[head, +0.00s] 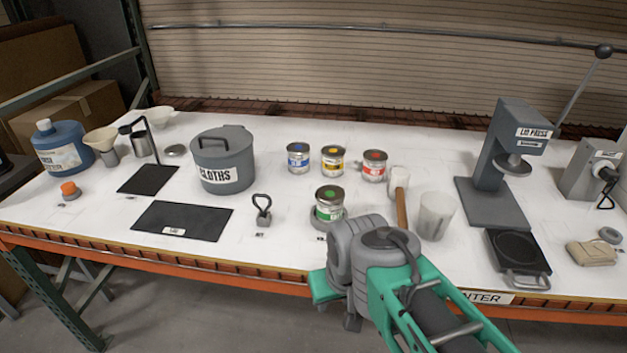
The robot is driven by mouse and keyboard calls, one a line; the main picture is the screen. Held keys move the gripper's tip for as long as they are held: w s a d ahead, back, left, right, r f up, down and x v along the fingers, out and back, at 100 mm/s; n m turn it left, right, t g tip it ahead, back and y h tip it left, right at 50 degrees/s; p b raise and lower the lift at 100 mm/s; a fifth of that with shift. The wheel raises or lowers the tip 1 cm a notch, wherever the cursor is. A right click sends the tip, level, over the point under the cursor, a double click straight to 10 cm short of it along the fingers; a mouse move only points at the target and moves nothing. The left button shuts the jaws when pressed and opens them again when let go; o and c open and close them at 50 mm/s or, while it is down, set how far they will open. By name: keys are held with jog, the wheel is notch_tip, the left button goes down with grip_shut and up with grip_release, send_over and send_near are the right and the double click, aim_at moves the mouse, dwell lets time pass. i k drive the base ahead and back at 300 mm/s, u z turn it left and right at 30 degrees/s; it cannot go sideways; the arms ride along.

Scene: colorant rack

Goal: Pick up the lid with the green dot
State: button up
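A lid with a green dot (330,192) sits on top of a small can with a green label (329,211). The can stands on a grey round base near the front middle of the table, in the head view. My gripper (351,321) is at the table's front edge, below and to the right of the green can, apart from it in the picture.
Cans with blue (298,158), yellow (333,160) and red (374,166) labels stand behind the green one. A lid press (507,160) is farther right.

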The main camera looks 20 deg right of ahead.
aim_at(328, 194)
jog(key=u, duration=0.8)
jog(key=i, duration=0.85)
jog(key=u, duration=1)
